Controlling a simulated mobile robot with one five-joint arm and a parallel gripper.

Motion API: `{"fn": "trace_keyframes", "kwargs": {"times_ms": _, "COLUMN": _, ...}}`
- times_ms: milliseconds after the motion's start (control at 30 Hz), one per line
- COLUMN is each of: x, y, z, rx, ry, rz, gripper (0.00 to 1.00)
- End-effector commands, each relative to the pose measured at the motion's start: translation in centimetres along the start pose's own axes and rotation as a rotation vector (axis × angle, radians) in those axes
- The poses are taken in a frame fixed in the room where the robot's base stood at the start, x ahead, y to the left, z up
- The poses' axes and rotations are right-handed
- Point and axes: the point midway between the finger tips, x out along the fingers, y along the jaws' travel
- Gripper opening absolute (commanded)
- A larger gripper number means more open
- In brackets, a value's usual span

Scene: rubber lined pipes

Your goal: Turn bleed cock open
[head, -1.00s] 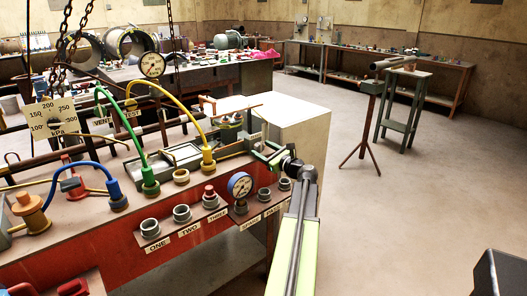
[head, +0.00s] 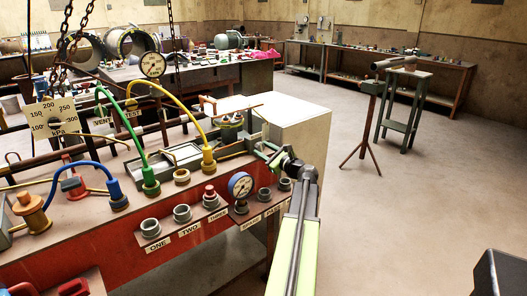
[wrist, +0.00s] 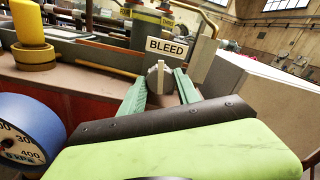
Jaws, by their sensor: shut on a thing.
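The bleed cock (wrist: 159,80) shows in the wrist view as a small pale grey handle, standing roughly upright below a white plate marked BLEED (wrist: 167,46). My gripper (wrist: 160,86) has its two green fingers on either side of the handle and is shut on it. In the head view my gripper (head: 266,150) reaches the far right end of the red bench (head: 100,232). The cock is too small and covered to make out there. The lower part of the handle is hidden in the wrist view by my gripper's body.
A blue-rimmed gauge (head: 240,185) stands close in front of my gripper, and it shows large in the wrist view (wrist: 25,135). Yellow (head: 183,97) and green (head: 121,116) hoses arch to the left. A pale box (head: 300,125) stands behind right. The floor at right is open.

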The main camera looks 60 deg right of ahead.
Motion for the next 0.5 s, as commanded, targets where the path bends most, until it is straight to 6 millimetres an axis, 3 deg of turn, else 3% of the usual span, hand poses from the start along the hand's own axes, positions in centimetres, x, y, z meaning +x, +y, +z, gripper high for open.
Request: {"fn": "trace_keyframes", "kwargs": {"times_ms": 500, "x": -0.02, "y": 0.12, "z": -0.02, "rx": -0.359, "ry": -0.001, "rz": 0.002, "gripper": 0.0}}
